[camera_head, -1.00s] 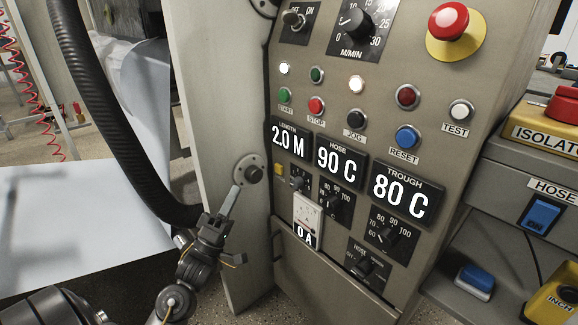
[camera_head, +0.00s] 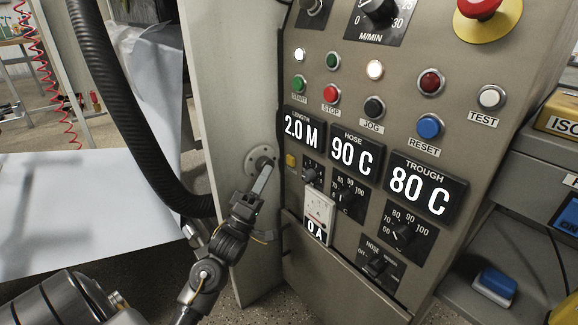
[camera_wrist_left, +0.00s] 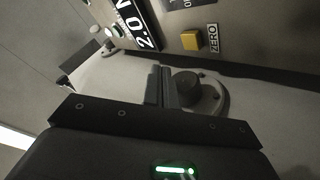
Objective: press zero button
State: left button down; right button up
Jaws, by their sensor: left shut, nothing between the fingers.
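The zero button is a small yellow square (camera_head: 291,160) on the grey control panel, just below the 2.0 M length display (camera_head: 303,129). In the left wrist view the yellow button (camera_wrist_left: 191,40) sits beside its ZERO label (camera_wrist_left: 212,38). My left gripper (camera_head: 264,176) is shut and empty, its fingers pointing up just left of the button and apart from it. In the left wrist view the shut fingers (camera_wrist_left: 159,86) are below and left of the button, beside a round dark knob (camera_wrist_left: 185,87). My right gripper is not in view.
The knob on its round flange (camera_head: 262,159) is close behind my fingertips. Other buttons, including red stop (camera_head: 330,94) and blue reset (camera_head: 429,126), are above the displays. Dials and a 0 A meter (camera_head: 319,212) lie below. A thick black hose (camera_head: 130,130) hangs at left.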

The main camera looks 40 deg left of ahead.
aim_at(291, 161)
pick_arm(q)
jog(key=w, duration=0.1)
jog(key=w+d, duration=0.1)
jog(key=w, duration=0.1)
jog(key=shift+w, duration=0.25)
dwell(0.4)
jog(key=shift+w+d, duration=0.1)
jog(key=shift+w, duration=0.05)
dwell(1.5)
jog(key=shift+w+p, duration=0.25)
jog(key=shift+p, duration=0.1)
